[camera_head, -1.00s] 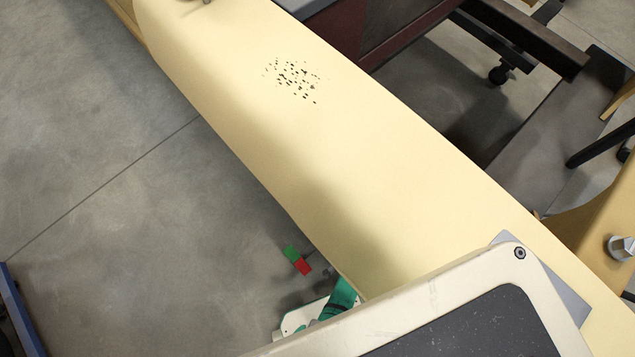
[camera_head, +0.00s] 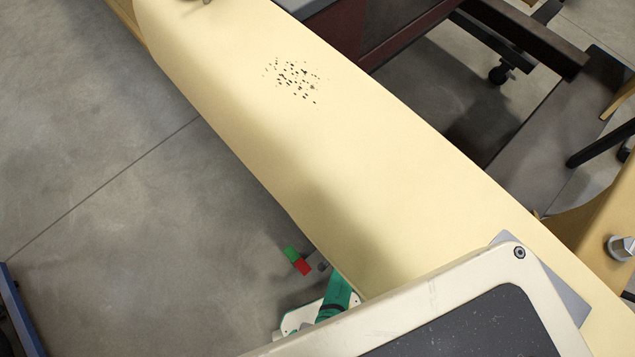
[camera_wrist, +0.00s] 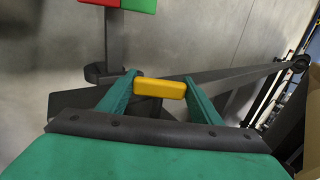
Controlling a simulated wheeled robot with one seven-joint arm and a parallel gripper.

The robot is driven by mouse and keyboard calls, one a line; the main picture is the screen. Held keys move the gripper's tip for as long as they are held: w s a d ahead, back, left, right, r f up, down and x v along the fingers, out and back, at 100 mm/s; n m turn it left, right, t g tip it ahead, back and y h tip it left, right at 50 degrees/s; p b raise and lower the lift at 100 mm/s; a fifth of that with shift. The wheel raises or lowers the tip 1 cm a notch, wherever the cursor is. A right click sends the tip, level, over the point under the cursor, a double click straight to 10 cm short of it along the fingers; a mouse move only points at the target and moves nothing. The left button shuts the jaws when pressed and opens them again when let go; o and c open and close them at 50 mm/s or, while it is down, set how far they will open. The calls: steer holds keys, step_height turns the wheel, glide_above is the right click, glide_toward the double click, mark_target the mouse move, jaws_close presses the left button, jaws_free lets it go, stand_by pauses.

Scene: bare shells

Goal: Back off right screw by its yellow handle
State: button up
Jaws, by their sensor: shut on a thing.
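The yellow handle (camera_wrist: 160,88) is a small rounded block in the middle of the wrist view. My gripper (camera_wrist: 158,87) is shut on it, with a green finger at each end of the handle. Dark grey bars (camera_wrist: 240,77) show behind the fingers; I cannot tell which of them belongs to the screw.
A small green and red piece (camera_head: 297,261) is left of my gripper in the head view; green and red parts (camera_wrist: 120,4) also top the wrist view. A large cream surface (camera_head: 330,140) crosses the head view. Grey floor (camera_head: 110,200) lies open at left.

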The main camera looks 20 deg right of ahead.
steer(key=shift+a+g+h, duration=0.2)
steer(key=shift+g+h, duration=0.1)
steer(key=shift+g, duration=0.7)
steer(key=o, duration=1.1)
steer(key=shift+d, duration=0.15)
steer(key=shift+c, duration=0.2)
steer(key=v, duration=1)
steer(key=shift+r, duration=0.4)
steer(key=shift+s, duration=0.15)
